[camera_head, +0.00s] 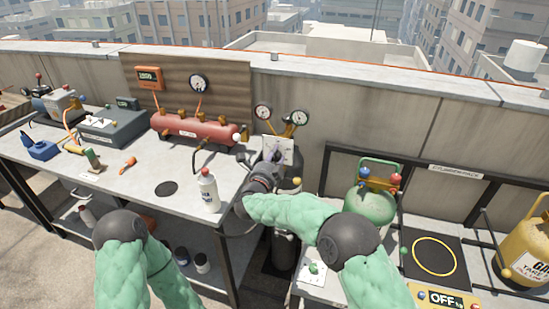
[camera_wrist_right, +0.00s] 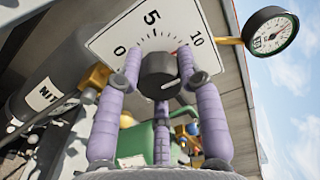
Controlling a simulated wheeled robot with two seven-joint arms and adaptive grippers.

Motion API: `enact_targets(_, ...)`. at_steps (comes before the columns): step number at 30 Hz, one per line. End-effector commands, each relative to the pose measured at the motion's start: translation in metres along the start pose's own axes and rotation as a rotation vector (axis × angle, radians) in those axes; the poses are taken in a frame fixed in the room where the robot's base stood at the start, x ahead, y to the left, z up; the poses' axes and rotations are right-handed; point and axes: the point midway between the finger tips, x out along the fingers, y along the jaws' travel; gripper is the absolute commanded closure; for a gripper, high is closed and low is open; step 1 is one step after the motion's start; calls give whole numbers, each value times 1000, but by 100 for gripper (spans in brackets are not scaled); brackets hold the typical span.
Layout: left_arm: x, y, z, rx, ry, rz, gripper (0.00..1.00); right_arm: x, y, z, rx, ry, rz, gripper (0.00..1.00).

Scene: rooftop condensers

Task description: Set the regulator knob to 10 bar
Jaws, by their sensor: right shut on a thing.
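The regulator knob (camera_wrist_right: 157,72) is a dark grey round knob in front of a white dial plate (camera_wrist_right: 112,42) marked 0, 5 and 10. A pale line shows on the knob's face, toward its lower right in the right wrist view; which number it matches is hard to tell. My right gripper (camera_wrist_right: 159,78) has purple fingers closed around the knob, one on each side and one below. In the head view the dial plate (camera_head: 285,146) stands beyond my right gripper (camera_head: 270,160), which hides the knob there.
Two round gauges (camera_head: 263,112) (camera_head: 299,118) sit above the dial plate. Left of it, a workbench holds a white bottle (camera_head: 208,190) and a red manifold tank (camera_head: 196,127). A green cylinder (camera_head: 371,204) stands to the right, near a wall rack.

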Motion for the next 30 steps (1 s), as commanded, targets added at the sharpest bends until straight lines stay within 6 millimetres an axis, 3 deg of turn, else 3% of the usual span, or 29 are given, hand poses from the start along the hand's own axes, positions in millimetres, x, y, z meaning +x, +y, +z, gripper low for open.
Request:
enact_targets(5,0,0,0,0,0,0,45,0,1,0,-1,0,2,95)
enact_targets(6,0,0,0,0,0,0,45,0,1,0,-1,0,2,60)
enact_targets(9,0,0,0,0,0,0,45,0,1,0,-2,0,2,39)
enact_targets(21,0,0,0,0,0,0,45,-5,0,0,-2,-1,1,39)
enact_targets(26,0,0,0,0,0,0,45,-26,0,1,-2,-3,1,39)
enact_targets(30,0,0,0,0,0,0,45,-55,0,1,-3,-3,0,39)
